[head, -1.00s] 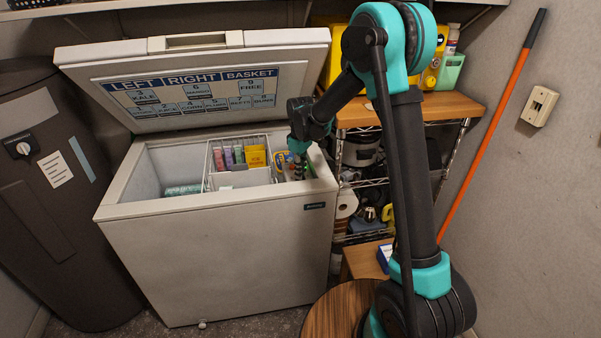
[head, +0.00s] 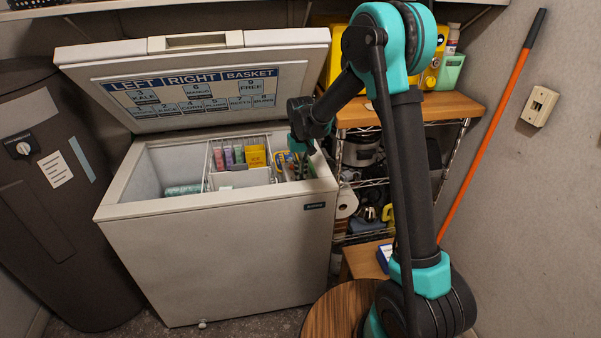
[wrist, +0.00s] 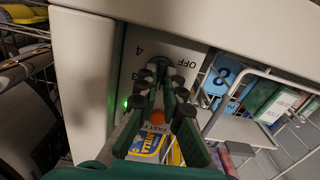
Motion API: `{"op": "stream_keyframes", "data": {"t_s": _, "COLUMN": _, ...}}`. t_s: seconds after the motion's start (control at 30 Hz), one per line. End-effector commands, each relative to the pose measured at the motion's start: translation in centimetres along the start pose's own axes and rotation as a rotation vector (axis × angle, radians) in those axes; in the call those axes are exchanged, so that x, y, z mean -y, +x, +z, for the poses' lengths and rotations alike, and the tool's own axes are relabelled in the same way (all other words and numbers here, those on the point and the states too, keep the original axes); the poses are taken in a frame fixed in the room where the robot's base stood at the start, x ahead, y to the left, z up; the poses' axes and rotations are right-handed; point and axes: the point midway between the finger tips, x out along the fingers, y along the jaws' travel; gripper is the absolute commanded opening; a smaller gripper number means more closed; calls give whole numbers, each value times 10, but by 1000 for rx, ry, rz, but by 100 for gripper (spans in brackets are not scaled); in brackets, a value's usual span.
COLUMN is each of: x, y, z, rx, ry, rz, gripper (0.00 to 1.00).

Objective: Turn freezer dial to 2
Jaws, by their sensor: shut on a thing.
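The freezer dial (wrist: 157,63) is a dark knob on a light panel in the wrist view, with "OFF" to its upper right and "4" and "3" to its left. My gripper (wrist: 162,80) is shut on the dial, and its dark fingertips hide much of the knob. Any pointer and the "2" mark cannot be made out. In the head view my gripper (head: 301,163) reaches into the right end of the open white chest freezer (head: 225,255), and the dial is hidden there.
The freezer lid (head: 195,80) stands open behind, with a compartment chart on it. Food packs (head: 240,157) fill the wire basket left of my gripper. A yellow pack (wrist: 150,143) lies below the fingers. A shelf rack (head: 360,190) stands right of the freezer.

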Motion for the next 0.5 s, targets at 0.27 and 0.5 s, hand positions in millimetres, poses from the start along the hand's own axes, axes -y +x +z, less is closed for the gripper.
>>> {"op": "stream_keyframes", "data": {"t_s": 0.27, "x": 0, "y": 0, "z": -1, "rx": -2, "ry": 45, "rz": 0, "gripper": 0}}
{"op": "stream_keyframes", "data": {"t_s": 0.5, "x": 0, "y": 0, "z": -1, "rx": -2, "ry": 48, "rz": 0, "gripper": 0}}
